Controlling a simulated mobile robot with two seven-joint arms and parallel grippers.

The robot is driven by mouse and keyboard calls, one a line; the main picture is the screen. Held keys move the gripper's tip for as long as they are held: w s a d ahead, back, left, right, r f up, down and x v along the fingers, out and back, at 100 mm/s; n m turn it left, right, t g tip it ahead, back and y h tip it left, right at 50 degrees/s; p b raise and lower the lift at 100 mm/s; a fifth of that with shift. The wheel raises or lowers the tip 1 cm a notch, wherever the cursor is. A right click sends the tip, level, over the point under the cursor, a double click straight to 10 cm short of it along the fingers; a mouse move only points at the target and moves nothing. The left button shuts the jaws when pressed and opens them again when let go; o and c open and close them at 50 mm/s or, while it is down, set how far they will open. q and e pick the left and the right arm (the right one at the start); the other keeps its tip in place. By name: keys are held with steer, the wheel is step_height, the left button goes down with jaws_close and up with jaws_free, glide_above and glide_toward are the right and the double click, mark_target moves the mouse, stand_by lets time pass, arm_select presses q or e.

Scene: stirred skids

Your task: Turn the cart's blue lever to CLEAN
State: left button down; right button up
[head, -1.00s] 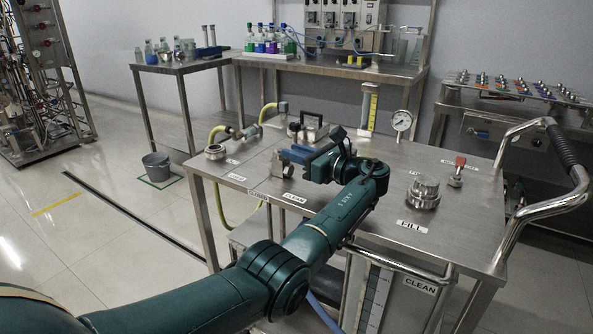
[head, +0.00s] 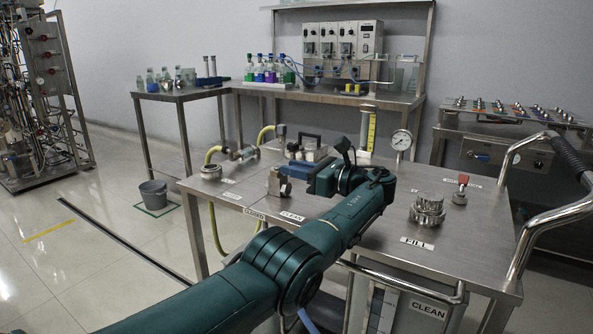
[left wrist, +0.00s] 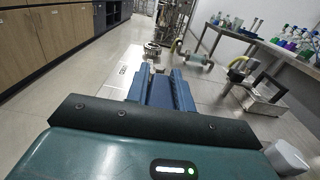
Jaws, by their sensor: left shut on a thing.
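The steel cart (head: 340,232) stands in front of me. On its top, near the left front edge, sits a small metal valve block (head: 277,184). Flat labels reading CLOSED (head: 254,213) and CLEAN (head: 291,217) lie just in front of it. My left gripper (head: 288,172) reaches in over the cart and is shut on the blue lever at this block. The lever is mostly hidden and hard to tell from the blue fingers. In the left wrist view the fingers (left wrist: 162,82) are close together, with metal at their tips. My right gripper is not in view.
A bent push handle (head: 550,220) rises at the right.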

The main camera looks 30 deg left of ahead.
arm_select(q)
steer(key=c, duration=1.2)
jaws_free()
steer(key=shift+r+p, duration=0.3)
steer(key=shift+r, duration=0.15)
step_height(320, 180, up, 9)
steer(key=p, duration=0.3)
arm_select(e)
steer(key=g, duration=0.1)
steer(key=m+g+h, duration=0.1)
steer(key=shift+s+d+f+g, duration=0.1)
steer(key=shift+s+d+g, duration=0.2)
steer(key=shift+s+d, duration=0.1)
